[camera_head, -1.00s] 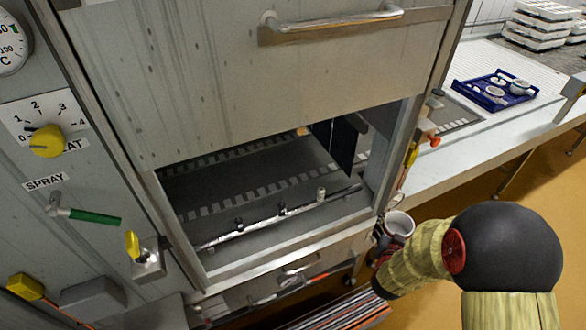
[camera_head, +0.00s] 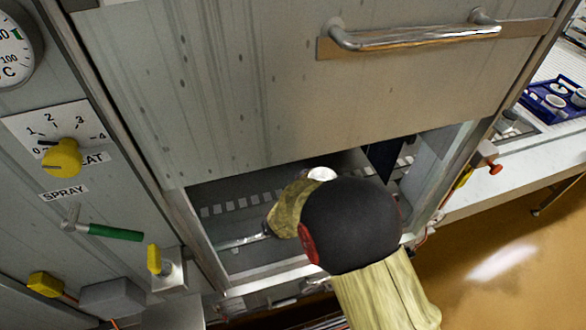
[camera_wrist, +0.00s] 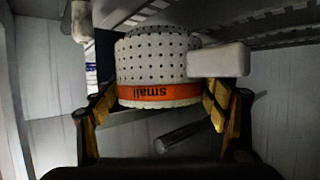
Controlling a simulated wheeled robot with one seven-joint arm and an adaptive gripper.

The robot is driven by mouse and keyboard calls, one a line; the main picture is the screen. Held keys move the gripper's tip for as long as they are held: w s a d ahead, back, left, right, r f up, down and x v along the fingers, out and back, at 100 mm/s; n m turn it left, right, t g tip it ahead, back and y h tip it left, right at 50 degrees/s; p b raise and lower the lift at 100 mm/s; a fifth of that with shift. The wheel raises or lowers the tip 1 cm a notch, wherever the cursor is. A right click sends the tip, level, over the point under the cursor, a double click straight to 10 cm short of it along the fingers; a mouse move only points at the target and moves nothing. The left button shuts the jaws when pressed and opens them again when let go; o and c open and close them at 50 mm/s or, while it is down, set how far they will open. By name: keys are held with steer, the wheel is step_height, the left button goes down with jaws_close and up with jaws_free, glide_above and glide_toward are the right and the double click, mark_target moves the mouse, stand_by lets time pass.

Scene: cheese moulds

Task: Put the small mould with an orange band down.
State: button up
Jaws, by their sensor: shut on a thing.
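The small mould (camera_wrist: 157,60) is a white perforated cup with an orange band (camera_wrist: 158,92); the word "small" reads upside down in the wrist view. My gripper (camera_wrist: 158,104) is shut on it, with yellow finger pads on both sides of the band. In the head view, a white round top (camera_head: 322,173), likely this mould, shows just beyond my arm, inside the machine opening. My arm hides the fingers there. I cannot tell whether the mould touches the surface beneath it.
The slotted dark belt (camera_head: 240,205) lies inside the opening, under a raised door with a metal handle (camera_head: 415,35). A white block (camera_wrist: 220,60) sits close beside the mould. A metal rod (camera_wrist: 180,137) is near. A blue tray (camera_head: 535,103) with white moulds stands right.

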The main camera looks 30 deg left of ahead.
steer(key=w+a+f+b, duration=0.1)
steer(key=w, duration=0.1)
steer(key=w+a+f, duration=0.1)
steer(key=w+a, duration=0.1)
steer(key=w+a+f+b, duration=0.1)
steer(key=w+a+f, duration=0.1)
steer(key=shift+w+a+f+b, duration=0.1)
steer(key=shift+w+a+b, duration=0.15)
steer(key=shift+w+b, duration=0.1)
steer(key=w+a+f, duration=0.1)
steer(key=w+a+f+b, duration=0.1)
steer(key=f, duration=0.1)
steer(key=w+f, duration=0.1)
steer(key=f, duration=0.1)
steer(key=shift+w+a+b, duration=0.25)
steer(key=shift+a+b, duration=0.15)
steer(key=shift+w+a+f, duration=0.2)
steer(key=shift+w+f, duration=0.1)
steer(key=shift+f, duration=0.15)
steer(key=shift+f+b, duration=0.55)
steer(key=shift+f, duration=0.8)
steer(key=shift+f, duration=0.2)
steer(key=o, duration=1.2)
